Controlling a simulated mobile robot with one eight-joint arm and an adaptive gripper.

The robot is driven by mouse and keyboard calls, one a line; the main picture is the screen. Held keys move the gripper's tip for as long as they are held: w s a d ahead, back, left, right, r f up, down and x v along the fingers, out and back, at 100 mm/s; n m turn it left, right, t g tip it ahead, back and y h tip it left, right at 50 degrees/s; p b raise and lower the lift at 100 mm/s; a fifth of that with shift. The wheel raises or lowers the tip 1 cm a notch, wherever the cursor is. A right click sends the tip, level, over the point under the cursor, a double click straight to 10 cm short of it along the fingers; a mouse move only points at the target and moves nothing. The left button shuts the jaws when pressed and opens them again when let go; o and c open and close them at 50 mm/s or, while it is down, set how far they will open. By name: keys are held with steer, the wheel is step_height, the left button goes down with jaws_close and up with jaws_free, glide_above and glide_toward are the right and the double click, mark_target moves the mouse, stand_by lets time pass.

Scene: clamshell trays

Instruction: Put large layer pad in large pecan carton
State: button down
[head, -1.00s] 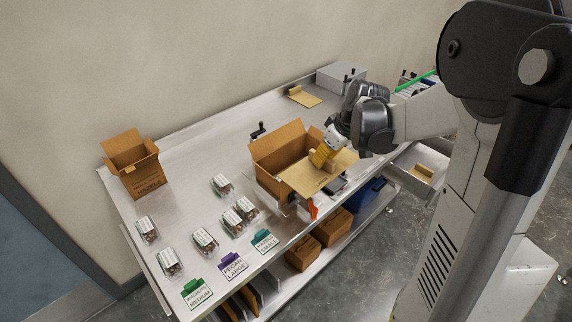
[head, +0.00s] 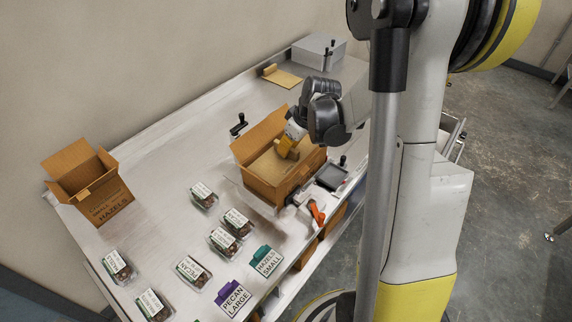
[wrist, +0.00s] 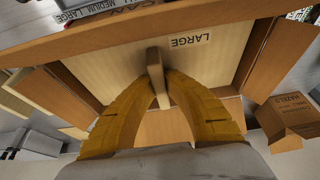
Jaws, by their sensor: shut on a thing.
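The large layer pad (head: 264,167) is a flat tan sheet with a raised tab, and the wrist view shows it (wrist: 215,62) marked LARGE. My gripper (head: 286,149) has its yellow fingers shut on the tab, also in the wrist view (wrist: 157,82). The pad is inside the open brown carton (head: 262,190) on the bench, with carton walls around it in the wrist view (wrist: 85,82). Whether it rests on the bottom is hard to tell. My gripper and wrist hide part of the pad and carton. I can read no pecan label on this carton.
An open hazels carton (head: 112,203) stands at the left. Several nut clamshells (head: 194,272) lie in front, near a purple PECAN LARGE sign (head: 234,299) and a teal HAZELS SMALL sign (head: 265,261). Another pad (head: 284,78) and a grey box (head: 312,52) are at the back.

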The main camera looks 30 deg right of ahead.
mark_target(289, 156)
steer(key=shift+f+b, duration=0.65)
steer(key=shift+f, duration=1.5)
steer(key=shift+f, duration=0.1)
steer(key=shift+f, duration=0.2)
steer(key=c, duration=1.5)
jaws_free()
steer(key=shift+r, duration=0.1)
